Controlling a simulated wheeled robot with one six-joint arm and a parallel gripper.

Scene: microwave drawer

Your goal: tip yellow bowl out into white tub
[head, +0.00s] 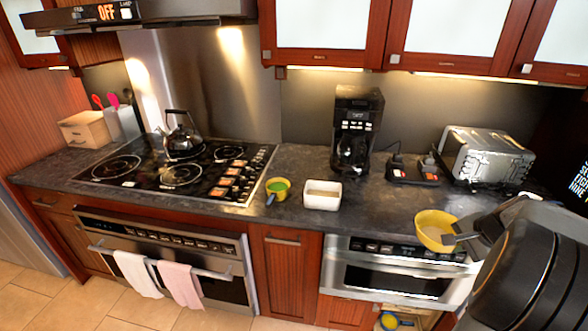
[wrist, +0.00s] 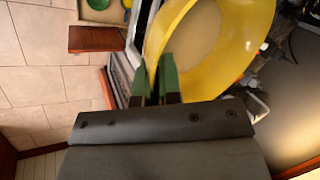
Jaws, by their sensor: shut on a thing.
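A yellow bowl (head: 434,229) is in my gripper (head: 455,238), at the front edge of the counter on the right, in front of the microwave drawer. The wrist view shows the fingers (wrist: 155,82) shut on the rim of the yellow bowl (wrist: 245,60), with tan contents inside. The bowl looks roughly upright in the head view. A white tub (head: 322,199) stands on the counter to the left of the bowl, with something brownish inside. My gripper is well to the right of the tub.
A green and yellow cup (head: 278,187) stands just left of the tub. A coffee maker (head: 356,130) is behind the tub, and a toaster (head: 485,158) is at the back right. The microwave drawer (head: 395,268) is below the counter. An open lower drawer (head: 400,319) holds a bowl.

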